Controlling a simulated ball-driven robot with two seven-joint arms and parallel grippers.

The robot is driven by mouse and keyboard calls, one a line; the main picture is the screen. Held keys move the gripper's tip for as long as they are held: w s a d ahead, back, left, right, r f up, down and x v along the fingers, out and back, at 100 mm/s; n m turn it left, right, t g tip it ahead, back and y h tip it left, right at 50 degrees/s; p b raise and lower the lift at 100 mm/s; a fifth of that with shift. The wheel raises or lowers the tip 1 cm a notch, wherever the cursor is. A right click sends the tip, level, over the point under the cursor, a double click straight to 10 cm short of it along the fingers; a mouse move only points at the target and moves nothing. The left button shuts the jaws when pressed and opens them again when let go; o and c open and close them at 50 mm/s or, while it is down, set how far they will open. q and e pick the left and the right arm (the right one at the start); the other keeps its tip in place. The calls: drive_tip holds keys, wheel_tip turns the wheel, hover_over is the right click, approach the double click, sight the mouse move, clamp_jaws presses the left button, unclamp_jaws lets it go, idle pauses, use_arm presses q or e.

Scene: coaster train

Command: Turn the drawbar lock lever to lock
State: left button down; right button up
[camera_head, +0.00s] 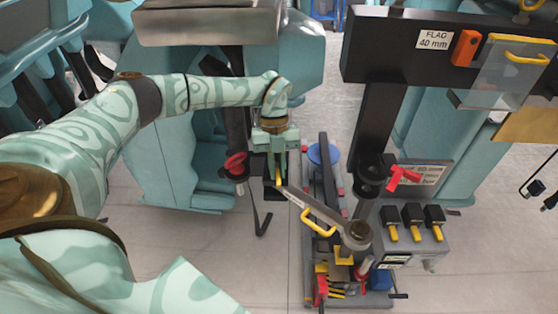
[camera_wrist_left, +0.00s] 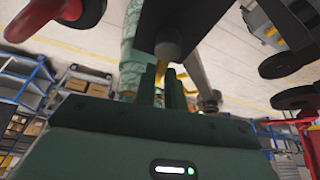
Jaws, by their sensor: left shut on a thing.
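My left gripper (camera_head: 278,165) points down at the end of my patterned arm and is shut on a yellow grip (camera_head: 278,177), which I take to be the drawbar lock lever's handle. A dark block (camera_head: 268,192) sits just beside and below the grip. In the left wrist view the fingers (camera_wrist_left: 163,88) close around the yellow piece, and a grey round end stands just beyond them. The fingers and palm hide most of the lever, so I cannot tell its angle. My right gripper is not in view.
A red ring handle (camera_head: 235,165) is close left of the gripper. A grey bar (camera_head: 325,215) with a yellow handle runs right from below it over a tool cart (camera_head: 350,300). A red lever (camera_head: 403,177) is on the dark post (camera_head: 376,120). Teal seats stand behind.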

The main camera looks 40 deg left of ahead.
use_arm(q)
drive_tip(key=shift+s+a+r+m+y+p, duration=0.15)
drive_tip(key=shift+m+p, duration=0.15)
drive_tip(key=shift+m, duration=0.2)
drive_tip(key=shift+w+a+m+y+p, duration=0.15)
drive_tip(key=shift+m+p, duration=0.1)
drive_tip(key=shift+m, duration=0.25)
drive_tip(key=shift+s+d, duration=0.1)
drive_tip(key=c, duration=1.5)
unclamp_jaws()
drive_tip(key=shift+o, duration=0.2)
